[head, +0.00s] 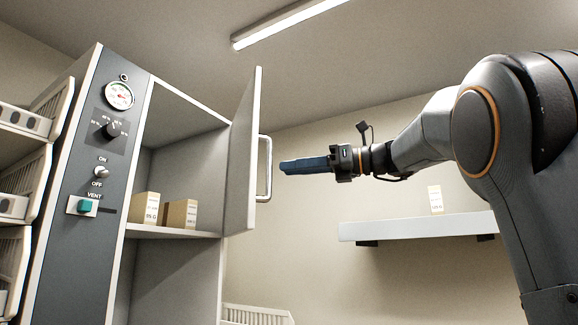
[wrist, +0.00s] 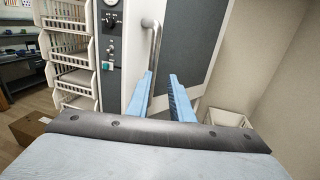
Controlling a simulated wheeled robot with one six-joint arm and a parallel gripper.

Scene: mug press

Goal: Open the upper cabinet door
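The upper cabinet door (head: 241,150) stands swung well out from the cabinet, and the shelf space behind it shows. Its upright metal bar handle (head: 269,168) is on the door's outer side. The handle (wrist: 155,45) also shows in the wrist view, ahead of my fingers and nearer the left one. My gripper (head: 283,167) points left, with its fingertips close to the right of the handle. In the wrist view my two blue fingers (wrist: 162,76) are apart with nothing seen held between them. I cannot tell whether a fingertip touches the handle.
Two small boxes (head: 180,215) stand on the cabinet shelf. A control panel (head: 95,150) with gauge and switches is left of the opening. White racks (head: 22,150) stand farther left. A wall shelf (head: 415,228) with a small box is below my arm. A white basket (wrist: 228,118) sits low at right.

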